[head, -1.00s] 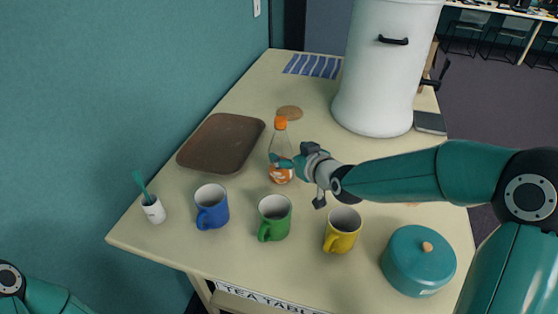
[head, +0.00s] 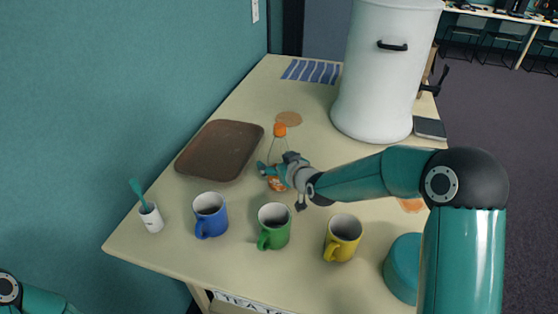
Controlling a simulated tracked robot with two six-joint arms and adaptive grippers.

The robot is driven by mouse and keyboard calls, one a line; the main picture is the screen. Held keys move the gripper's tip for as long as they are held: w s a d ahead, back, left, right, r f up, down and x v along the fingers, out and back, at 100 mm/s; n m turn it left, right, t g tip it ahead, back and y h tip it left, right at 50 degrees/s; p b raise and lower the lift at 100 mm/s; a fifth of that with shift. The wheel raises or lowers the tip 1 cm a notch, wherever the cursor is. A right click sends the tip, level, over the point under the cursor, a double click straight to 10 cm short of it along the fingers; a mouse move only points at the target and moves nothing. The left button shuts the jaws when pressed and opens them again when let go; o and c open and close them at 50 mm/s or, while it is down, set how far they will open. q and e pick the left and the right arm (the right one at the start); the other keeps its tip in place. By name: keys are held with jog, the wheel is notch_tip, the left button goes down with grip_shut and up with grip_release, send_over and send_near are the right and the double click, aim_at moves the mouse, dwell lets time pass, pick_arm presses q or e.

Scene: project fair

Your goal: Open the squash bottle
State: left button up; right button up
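The squash bottle (head: 280,131) stands upright on the tea table. It has a clear body, an orange cap and an orange label low down. The cap is on. My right gripper (head: 268,174) comes in from the right at the lower half of the bottle. Its fingers overlap the bottle and hide part of the body. I cannot tell whether they are shut on it or only in front of it. My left gripper is out of view; only a piece of my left arm shows at the lower left corner.
Blue (head: 210,217), green (head: 273,228) and yellow (head: 342,238) mugs stand in front. A brown tray (head: 220,150) lies left of the bottle, a cork coaster (head: 289,119) behind it. A large white urn (head: 378,80) stands back right. A teal pot (head: 401,268) is partly hidden by my arm.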

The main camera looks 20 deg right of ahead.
aim_at(275, 127)
jog(key=shift+w+f, duration=0.15)
jog(key=shift+w, duration=0.1)
jog(key=shift+c, duration=0.3)
jog(key=c, duration=1.1)
jog(key=shift+r, duration=0.2)
jog(key=shift+r, duration=0.5)
notch_tip(275, 127, up, 10)
jog(key=shift+f, duration=0.15)
notch_tip(275, 127, up, 9)
jog(key=p, duration=0.6)
